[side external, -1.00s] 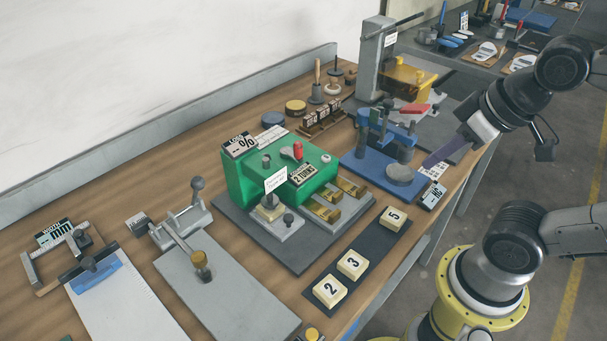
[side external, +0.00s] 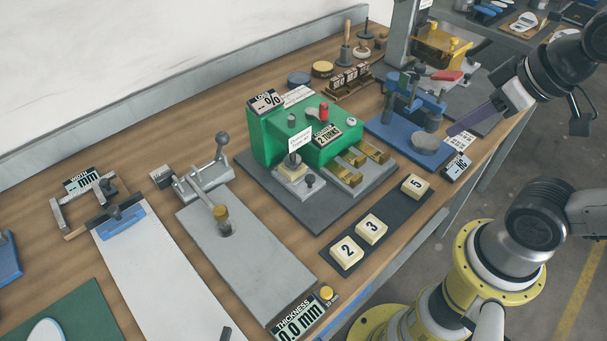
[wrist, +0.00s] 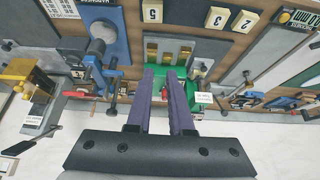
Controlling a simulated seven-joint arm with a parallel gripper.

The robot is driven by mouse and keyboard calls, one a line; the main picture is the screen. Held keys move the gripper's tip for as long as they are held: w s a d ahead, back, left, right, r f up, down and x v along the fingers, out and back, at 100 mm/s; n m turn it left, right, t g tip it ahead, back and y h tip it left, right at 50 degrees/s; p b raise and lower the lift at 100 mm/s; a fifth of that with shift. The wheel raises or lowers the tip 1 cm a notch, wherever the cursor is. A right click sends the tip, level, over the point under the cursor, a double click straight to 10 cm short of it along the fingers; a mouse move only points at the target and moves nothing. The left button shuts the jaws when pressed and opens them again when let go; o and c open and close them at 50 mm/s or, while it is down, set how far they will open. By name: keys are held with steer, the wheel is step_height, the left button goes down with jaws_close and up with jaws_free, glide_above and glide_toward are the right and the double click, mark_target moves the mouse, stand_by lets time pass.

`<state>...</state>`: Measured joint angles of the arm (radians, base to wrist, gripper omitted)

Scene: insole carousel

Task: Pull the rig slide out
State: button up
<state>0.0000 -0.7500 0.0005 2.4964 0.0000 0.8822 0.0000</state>
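My gripper (side external: 453,132) has long purple fingers and hangs over the bench's front edge, by the blue fixture (side external: 385,128) with a round grey pad. In the wrist view my gripper (wrist: 163,70) is open, with a narrow empty gap between its fingers. The green rig (side external: 270,140) stands left of it on a dark plate, with brass slotted pieces (side external: 372,151) and a small white sign (side external: 300,139) too small to read. The green rig shows behind the fingertips in the wrist view (wrist: 204,68). I cannot tell which part is the rig slide.
A dark strip with number tiles (side external: 372,228) lies along the front edge. A yellow-topped press (side external: 440,45) stands behind the blue fixture. A grey plate with a lever (side external: 240,240) and a white board (side external: 150,270) lie to the left.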

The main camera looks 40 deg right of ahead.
mark_target(311, 178)
steer(key=o, duration=0.5)
steer(key=shift+n+t, duration=0.3)
steer(key=shift+t, duration=0.1)
steer(key=w, duration=0.1)
steer(key=w+r, duration=0.1)
steer(key=w, duration=0.1)
steer(key=w+a+r, duration=0.1)
steer(key=w, duration=0.1)
steer(key=shift+a+r, duration=0.1)
steer(key=shift+r, duration=0.05)
steer(key=shift+c, duration=0.2)
steer(key=shift+o, duration=0.3)
steer(key=w+a+n+y, duration=0.1)
steer(key=w+a, duration=0.3)
steer(key=w, duration=0.1)
steer(key=shift+w+f+n+g, duration=0.3)
steer(key=shift+w+f, duration=0.05)
steer(key=shift+w, duration=0.05)
steer(key=w+a+f+n+g, duration=0.2)
steer(key=w+a+f, duration=0.1)
steer(key=a+f, duration=0.4)
steer(key=shift+y, duration=0.3)
steer(key=x, duration=1.2)
steer(key=shift+w+a+r, duration=0.15)
steer(key=shift+w+a, duration=0.2)
steer(key=shift+a, duration=0.05)
steer(key=shift+c, duration=0.4)
jaws_close()
steer(key=shift+r, duration=0.1)
